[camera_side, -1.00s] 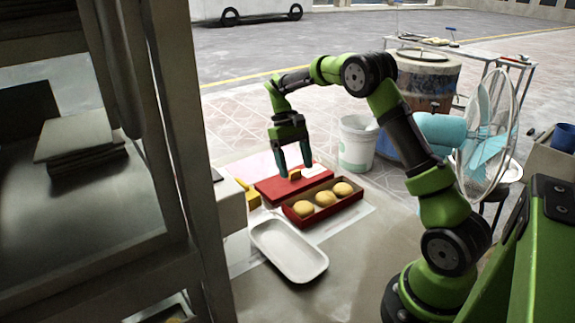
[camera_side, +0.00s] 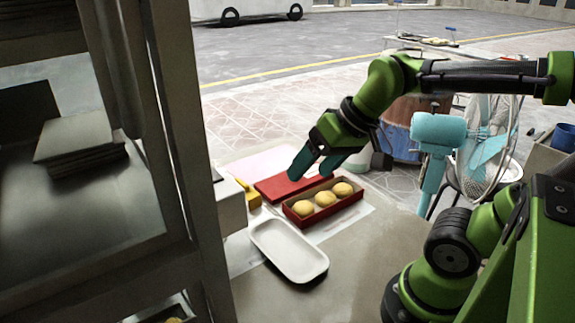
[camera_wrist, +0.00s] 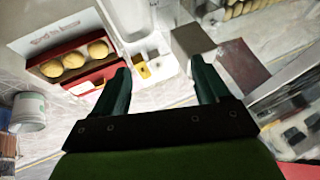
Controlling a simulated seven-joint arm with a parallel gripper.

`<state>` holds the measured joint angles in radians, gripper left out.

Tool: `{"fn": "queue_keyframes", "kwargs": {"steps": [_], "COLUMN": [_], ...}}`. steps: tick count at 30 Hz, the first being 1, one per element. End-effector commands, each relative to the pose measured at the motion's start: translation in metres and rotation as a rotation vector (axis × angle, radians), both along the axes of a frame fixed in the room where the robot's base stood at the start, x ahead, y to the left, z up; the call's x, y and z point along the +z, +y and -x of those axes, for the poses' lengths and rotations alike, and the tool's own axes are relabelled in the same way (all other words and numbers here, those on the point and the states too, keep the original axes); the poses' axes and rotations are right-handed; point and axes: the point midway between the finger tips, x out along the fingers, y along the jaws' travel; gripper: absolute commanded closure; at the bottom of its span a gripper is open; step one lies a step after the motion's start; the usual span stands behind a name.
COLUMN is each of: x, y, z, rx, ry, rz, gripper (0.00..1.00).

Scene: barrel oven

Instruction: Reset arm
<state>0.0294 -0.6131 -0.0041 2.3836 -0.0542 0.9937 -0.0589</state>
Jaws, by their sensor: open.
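My green gripper (camera_side: 312,168) is open and empty in the side view, raised above the red box and tilted toward the lower left. In the wrist view its two dark teal fingers (camera_wrist: 160,82) stand wide apart with nothing between them at the tips. My arm is folded back to the right, with its upper links near the top right of the side view.
An open red box (camera_side: 345,203) with three yellow-brown buns and a flat red lid (camera_side: 270,189) lie on the table. A white tray (camera_side: 289,252) is in front. An oven frame (camera_side: 180,150) stands left; a fan (camera_side: 488,150) and barrel (camera_side: 400,150) stand right.

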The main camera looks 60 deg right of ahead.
Motion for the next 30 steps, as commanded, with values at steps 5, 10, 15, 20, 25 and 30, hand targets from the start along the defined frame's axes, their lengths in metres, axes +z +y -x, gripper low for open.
{"fn": "queue_keyframes", "kwargs": {"steps": [5,10,15,20,25,30], "x": [-0.005,-0.007,-0.006,-0.006,-0.006,-0.006], "y": [0.009,0.010,0.010,0.010,0.010,0.010], "z": [0.017,0.019,0.019,0.019,0.019,0.019], "rx": [-0.012,-0.016,-0.016,-0.015,-0.015,-0.016], "ry": [-0.084,-0.094,-0.093,-0.093,-0.093,-0.092], "rz": [-0.032,-0.037,-0.036,-0.036,-0.036,-0.035], "gripper": [0.26,0.26,0.26,0.26,0.26,0.26]}}
